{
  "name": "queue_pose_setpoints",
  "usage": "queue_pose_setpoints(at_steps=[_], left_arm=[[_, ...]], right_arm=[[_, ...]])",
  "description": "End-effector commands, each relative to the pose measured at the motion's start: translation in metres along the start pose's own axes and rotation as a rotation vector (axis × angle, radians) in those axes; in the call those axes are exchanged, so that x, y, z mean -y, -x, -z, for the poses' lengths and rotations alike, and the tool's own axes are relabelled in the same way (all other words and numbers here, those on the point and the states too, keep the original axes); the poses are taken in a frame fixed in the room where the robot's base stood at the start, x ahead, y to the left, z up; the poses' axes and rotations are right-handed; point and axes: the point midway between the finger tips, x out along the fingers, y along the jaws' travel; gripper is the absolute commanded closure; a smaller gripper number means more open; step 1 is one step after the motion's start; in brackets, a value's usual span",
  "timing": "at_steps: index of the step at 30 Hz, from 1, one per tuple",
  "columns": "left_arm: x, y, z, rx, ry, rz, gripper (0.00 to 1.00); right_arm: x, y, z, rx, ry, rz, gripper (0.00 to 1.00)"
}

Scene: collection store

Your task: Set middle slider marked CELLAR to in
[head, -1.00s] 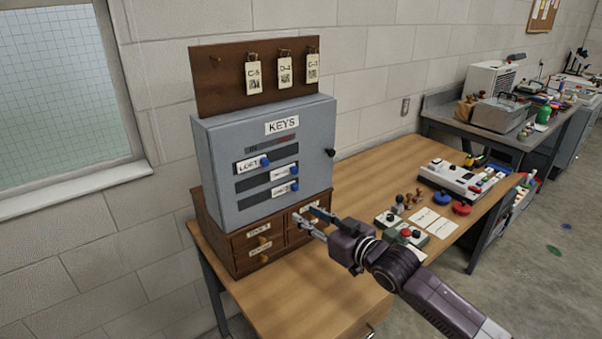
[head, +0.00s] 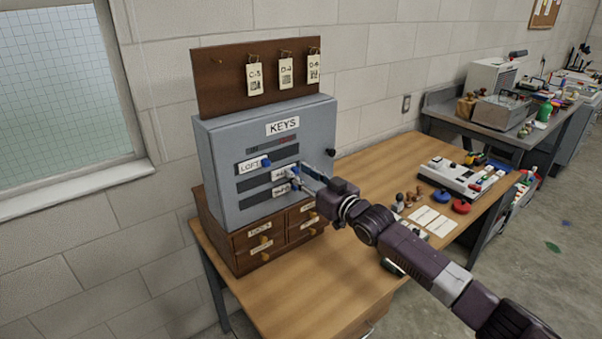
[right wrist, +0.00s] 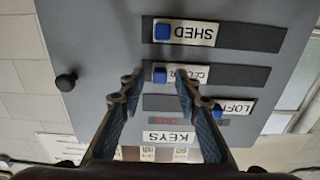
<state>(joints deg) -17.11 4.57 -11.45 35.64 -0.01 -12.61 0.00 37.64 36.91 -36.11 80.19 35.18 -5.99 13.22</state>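A grey key cabinet (head: 222,163) marked KEYS has three slider rows on its front. In the right wrist view, which is upside down, the middle CELLAR slider (right wrist: 191,74) has a blue knob (right wrist: 160,75) at the OUT end of its dark slot. The LOFT slider (right wrist: 236,107) sits towards the other end; the SHED slider (right wrist: 190,32) is on the CELLAR side. My right gripper (head: 300,175) is open at the cabinet front, its fingertips (right wrist: 155,82) on either side of the CELLAR knob. Contact cannot be told. My left gripper is out of view.
The cabinet stands on a wooden drawer unit (head: 241,241) on a table (head: 300,285). A brown board (head: 222,88) with hanging tags is above. A black round knob (right wrist: 66,81) projects from the cabinet.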

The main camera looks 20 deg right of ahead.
Motion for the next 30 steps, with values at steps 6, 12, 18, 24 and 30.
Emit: queue_pose_setpoints(at_steps=[6, 12, 18, 24, 30], left_arm=[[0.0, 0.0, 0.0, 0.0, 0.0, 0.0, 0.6], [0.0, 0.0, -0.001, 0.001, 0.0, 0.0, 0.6], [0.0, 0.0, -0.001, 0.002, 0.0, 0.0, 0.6], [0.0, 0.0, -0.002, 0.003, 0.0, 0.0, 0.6], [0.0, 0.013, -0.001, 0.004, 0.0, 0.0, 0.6]], right_arm=[[0.0, 0.0, 0.0, 0.0, 0.0, 0.0, 0.7], [0.0, 0.0, 0.0, 0.0, 0.001, 0.0, 0.91], [0.0, 0.0, 0.0, 0.0, 0.001, 0.0, 1.0], [0.0, 0.0, 0.0, 0.0, 0.001, 0.0, 1.0], [0.024, -0.001, 0.002, 0.001, -0.003, 0.009, 1.0]])
